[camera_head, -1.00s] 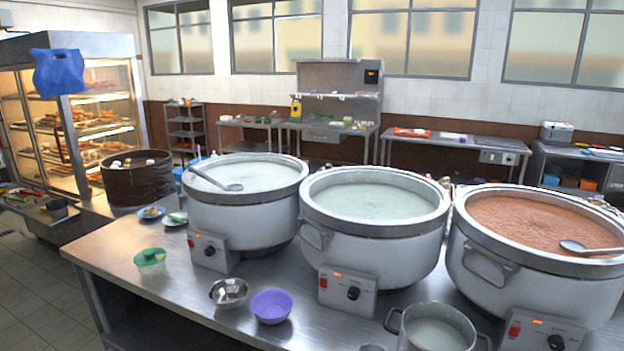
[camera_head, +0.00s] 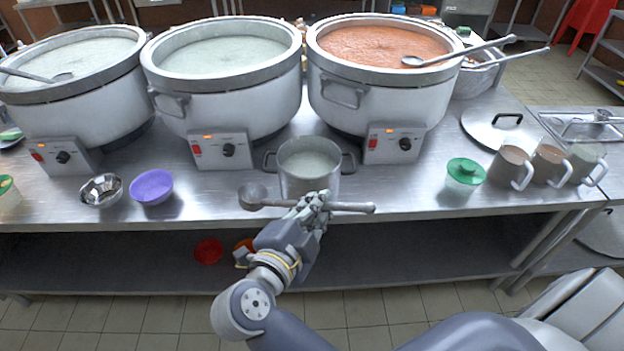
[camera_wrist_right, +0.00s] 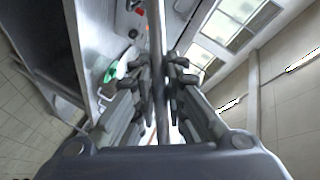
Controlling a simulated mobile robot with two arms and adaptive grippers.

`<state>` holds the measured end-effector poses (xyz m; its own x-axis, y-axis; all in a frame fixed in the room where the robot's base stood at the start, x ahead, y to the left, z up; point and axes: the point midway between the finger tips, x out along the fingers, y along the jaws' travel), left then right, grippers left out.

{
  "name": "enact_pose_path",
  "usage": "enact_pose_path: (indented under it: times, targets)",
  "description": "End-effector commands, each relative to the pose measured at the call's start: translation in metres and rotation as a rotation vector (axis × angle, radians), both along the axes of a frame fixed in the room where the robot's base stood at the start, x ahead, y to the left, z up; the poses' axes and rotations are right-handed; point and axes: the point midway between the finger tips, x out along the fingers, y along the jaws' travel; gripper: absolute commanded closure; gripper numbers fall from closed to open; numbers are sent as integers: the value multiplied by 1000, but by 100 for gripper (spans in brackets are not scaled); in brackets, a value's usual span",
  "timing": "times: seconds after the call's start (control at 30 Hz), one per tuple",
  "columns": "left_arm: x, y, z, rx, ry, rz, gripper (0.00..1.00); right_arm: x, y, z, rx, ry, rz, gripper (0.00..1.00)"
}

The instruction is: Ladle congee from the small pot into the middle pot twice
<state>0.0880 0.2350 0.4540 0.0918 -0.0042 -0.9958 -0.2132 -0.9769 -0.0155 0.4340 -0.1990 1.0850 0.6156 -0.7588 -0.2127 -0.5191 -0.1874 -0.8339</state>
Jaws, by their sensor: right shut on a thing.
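The small pot (camera_head: 296,187), with two side handles and pale congee (camera_head: 308,164) inside, stands at the table's front edge. The middle pot (camera_head: 225,103), large, grey-white and full of pale congee, stands behind it to the left. My right gripper (camera_head: 314,206) is shut on the handle of a metal ladle (camera_head: 252,195). The ladle lies crosswise in front of the small pot, its bowl left and handle end right. In the right wrist view the handle (camera_wrist_right: 156,50) runs between the fingers. I cannot tell whether the bowl holds anything. My left gripper is out of view.
A pot of reddish food (camera_head: 385,96) with a ladle stands right, another pale congee pot (camera_head: 75,112) left. Bare table (camera_head: 415,185) lies right of the small pot.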

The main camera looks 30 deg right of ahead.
Motion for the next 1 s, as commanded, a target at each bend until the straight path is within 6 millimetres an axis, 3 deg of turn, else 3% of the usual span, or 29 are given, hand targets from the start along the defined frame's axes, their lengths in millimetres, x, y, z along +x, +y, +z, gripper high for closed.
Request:
enact_pose_path:
  times: [0.03,0.17,0.3,0.43,0.6,0.8,1.0]
  targets:
    - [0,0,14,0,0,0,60,10,-8,13,-12,-6,5,100]
    - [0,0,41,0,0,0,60,45,-37,31,-55,-15,36,100]
    - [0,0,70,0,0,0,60,84,-80,49,-105,-31,76,100]
    - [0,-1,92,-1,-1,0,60,112,-121,62,-144,-45,106,100]
    - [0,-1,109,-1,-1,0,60,132,-160,74,-179,-62,134,100]
    - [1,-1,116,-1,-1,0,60,142,-178,77,-199,-61,149,100]
    - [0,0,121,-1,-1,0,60,158,-171,73,-241,33,161,100]
